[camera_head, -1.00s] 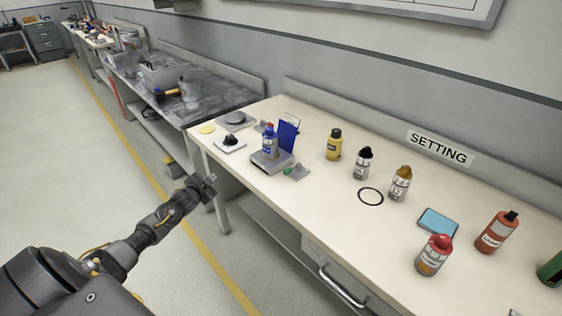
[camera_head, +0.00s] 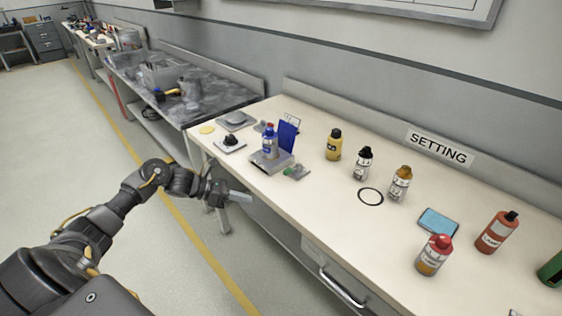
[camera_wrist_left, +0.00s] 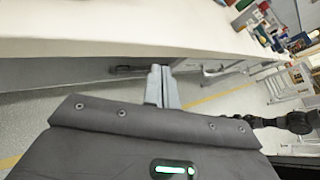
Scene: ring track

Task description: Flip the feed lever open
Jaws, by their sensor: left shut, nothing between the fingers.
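No part is clearly recognisable as the feed lever. A small grey device with a green part (camera_head: 296,172) sits on the pale bench, beside a grey stand (camera_head: 271,160) holding a blue bottle (camera_head: 270,140). A black knob on a pale plate (camera_head: 230,143) stands left of it. My left gripper (camera_head: 243,198) is off the bench's front edge, in front of these things and touching none of them. Its fingers are shut and empty; they also show in the wrist view (camera_wrist_left: 161,86). My right gripper is not in view.
The pale bench (camera_head: 320,195) carries a yellow bottle (camera_head: 333,145), a black ring (camera_head: 370,196), a blue tablet-like slab (camera_head: 438,222) and red-capped bottle (camera_head: 434,256). A dark worktop (camera_head: 205,100) lies beyond. The floor (camera_head: 80,170) at left is open.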

